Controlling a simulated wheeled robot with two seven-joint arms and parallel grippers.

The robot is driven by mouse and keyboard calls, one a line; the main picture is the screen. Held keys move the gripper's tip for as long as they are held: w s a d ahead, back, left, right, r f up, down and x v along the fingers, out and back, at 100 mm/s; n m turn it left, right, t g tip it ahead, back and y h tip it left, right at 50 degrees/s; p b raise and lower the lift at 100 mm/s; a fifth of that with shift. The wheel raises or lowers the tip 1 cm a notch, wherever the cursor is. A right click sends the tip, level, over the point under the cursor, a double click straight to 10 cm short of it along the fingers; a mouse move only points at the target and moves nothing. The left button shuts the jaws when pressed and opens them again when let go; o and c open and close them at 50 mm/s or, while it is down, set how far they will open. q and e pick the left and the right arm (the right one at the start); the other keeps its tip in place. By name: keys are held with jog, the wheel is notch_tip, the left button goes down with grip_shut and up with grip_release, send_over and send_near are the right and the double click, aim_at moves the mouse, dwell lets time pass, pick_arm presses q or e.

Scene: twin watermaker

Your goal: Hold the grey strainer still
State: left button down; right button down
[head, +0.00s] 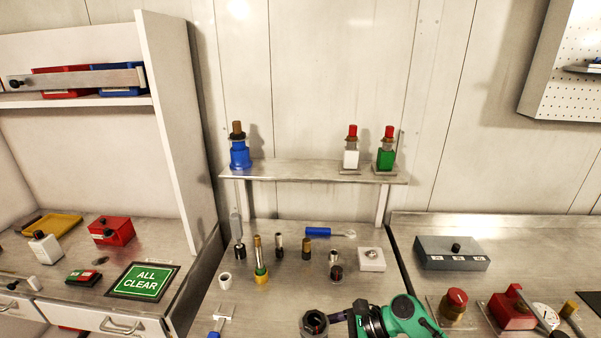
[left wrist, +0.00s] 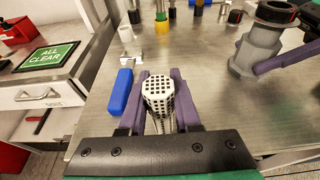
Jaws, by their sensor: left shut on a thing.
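The grey strainer (left wrist: 158,95) is a light, perforated cup with dark square holes. It sits between the two purple fingers of my left gripper (left wrist: 160,100), which is shut on it above the steel bench. Neither the strainer nor my left gripper shows in the head view. My right gripper (head: 340,315) reaches in from the right, with a purple finger beside a grey cylindrical housing with a dark ring top (head: 314,322). The housing also shows in the left wrist view (left wrist: 258,50). I cannot tell whether the right fingers are closed on it.
A blue-handled tool with a metal end (left wrist: 121,92) lies just left of my left gripper. Several small fittings, a white cup (head: 225,281) and a white block (head: 371,260) stand farther back. A raised shelf (head: 300,172) holds three bottle-like parts. Bare bench lies between strainer and housing.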

pick_arm(q)
jog(key=w+d+r+m+g+h, duration=0.5)
jog(key=w+d+r+m+h, duration=0.5)
jog(key=d+r, duration=0.4)
jog(key=w+d+h, duration=0.1)
jog(key=w+d, duration=0.1)
jog(key=shift+d+r+m+g+h, duration=0.3)
jog(key=shift+d+g, duration=0.05)
jog(key=shift+g, duration=0.05)
jog(key=shift+w+r, duration=0.1)
jog(key=s+d+m+g+h, duration=0.2)
jog(key=m+g, duration=0.1)
jog(key=shift+s+d+r, duration=0.2)
jog(key=shift+d+r, duration=0.1)
jog(key=shift+r, duration=0.05)
